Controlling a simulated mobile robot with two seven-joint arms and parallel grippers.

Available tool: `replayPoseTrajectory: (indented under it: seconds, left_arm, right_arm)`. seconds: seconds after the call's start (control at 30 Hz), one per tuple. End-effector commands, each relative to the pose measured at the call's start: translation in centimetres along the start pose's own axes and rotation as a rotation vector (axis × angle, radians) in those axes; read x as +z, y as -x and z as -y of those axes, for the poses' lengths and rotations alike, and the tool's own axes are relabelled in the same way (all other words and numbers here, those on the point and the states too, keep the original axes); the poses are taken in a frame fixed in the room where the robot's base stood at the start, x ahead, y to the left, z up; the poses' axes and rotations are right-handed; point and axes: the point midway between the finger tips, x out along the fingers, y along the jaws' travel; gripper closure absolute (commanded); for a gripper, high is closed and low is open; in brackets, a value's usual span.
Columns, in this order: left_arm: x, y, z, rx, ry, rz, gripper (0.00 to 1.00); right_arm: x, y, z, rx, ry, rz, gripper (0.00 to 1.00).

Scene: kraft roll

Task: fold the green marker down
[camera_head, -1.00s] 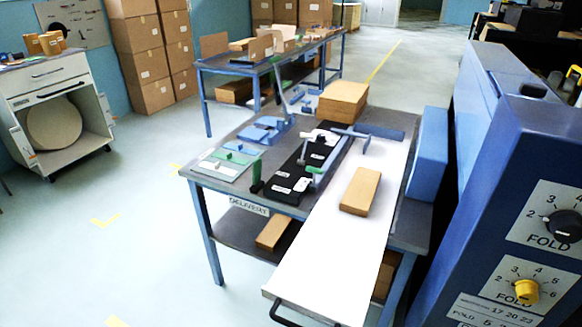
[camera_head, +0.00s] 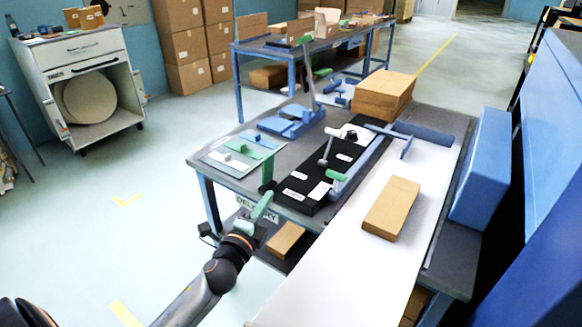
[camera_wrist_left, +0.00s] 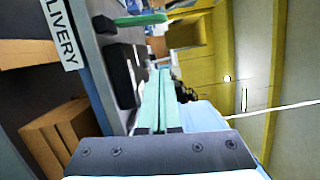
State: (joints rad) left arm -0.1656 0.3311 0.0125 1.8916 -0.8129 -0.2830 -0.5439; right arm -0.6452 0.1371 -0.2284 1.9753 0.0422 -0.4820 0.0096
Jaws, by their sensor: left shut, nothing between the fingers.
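The green marker (camera_head: 267,171) stands upright at the near left edge of the delivery table, above the table's label. In the left wrist view, which is turned on its side, the marker (camera_wrist_left: 140,19) sticks out from a dark base at the table edge. My left gripper (camera_head: 266,199) has pale green fingers and is shut and empty. It is in front of the table edge, just below the marker in the head view and apart from it in the wrist view. The shut fingers (camera_wrist_left: 158,75) point toward a black block. My right gripper is not in view.
White paper (camera_head: 350,250) bearing a brown block (camera_head: 391,207) covers the right side.

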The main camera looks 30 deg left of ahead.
Motion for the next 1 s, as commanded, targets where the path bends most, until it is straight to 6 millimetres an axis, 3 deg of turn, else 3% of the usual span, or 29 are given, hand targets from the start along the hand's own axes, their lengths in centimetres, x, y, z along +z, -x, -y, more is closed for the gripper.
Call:
replayPoseTrajectory:
  seconds: [0.47,0.67,1.0]
  left_arm:
    - [0.1,-0.6,0.2,-0.006,-0.006,0.001,1.00]
    - [0.1,-3.1,0.3,-0.006,-0.006,0.002,1.00]
    - [0.1,-9.0,0.2,-0.006,-0.004,0.003,1.00]
  right_arm:
    - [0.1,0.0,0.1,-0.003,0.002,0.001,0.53]
    - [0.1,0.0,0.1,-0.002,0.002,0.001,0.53]
    - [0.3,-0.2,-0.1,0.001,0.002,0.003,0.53]
